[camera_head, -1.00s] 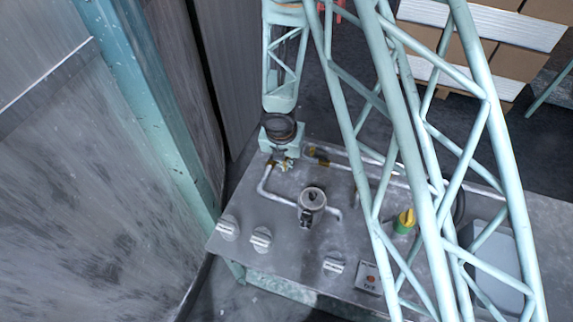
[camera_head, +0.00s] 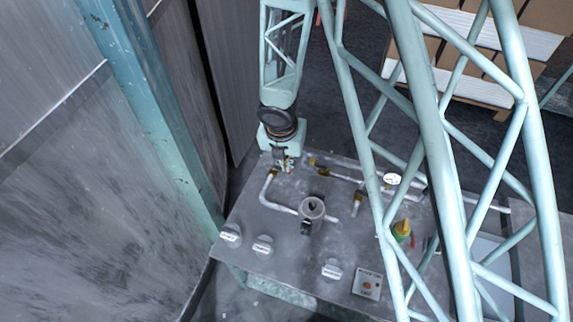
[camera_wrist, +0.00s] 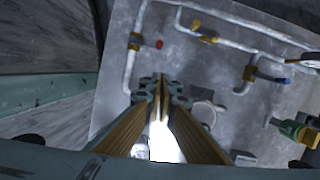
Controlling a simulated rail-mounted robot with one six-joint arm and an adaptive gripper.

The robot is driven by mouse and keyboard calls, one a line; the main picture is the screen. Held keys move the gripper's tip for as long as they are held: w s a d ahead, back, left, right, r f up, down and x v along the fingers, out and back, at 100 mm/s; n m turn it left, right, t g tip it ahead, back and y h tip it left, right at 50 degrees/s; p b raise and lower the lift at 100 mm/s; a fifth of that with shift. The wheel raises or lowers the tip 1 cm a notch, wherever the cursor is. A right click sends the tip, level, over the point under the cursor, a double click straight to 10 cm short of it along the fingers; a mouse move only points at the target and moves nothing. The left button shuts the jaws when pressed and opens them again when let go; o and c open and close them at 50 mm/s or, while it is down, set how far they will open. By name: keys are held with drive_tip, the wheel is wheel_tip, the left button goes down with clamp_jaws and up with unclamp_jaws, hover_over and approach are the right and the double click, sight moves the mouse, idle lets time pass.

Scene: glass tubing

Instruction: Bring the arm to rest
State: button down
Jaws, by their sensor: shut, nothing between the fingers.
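My gripper (camera_head: 284,163) hangs at the end of my teal arm, above the back left part of the grey metal bench (camera_head: 240,200). In the wrist view my gripper (camera_wrist: 161,84) shows its two yellow-sided fingers with their tips together and nothing held between them. The bench surface (camera_wrist: 185,70) lies beyond the fingertips, with a gap that I cannot measure.
A round canister (camera_head: 312,208) stands mid-bench. A yellow and green valve (camera_head: 402,229) is to the right. A white gauge (camera_head: 392,179) sits on the tubing. Grey walls and a teal post (camera_head: 150,110) stand left. Boxes (camera_head: 480,60) are behind.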

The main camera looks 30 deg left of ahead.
drive_tip(key=shift+r, duration=0.2)
idle(0.6)
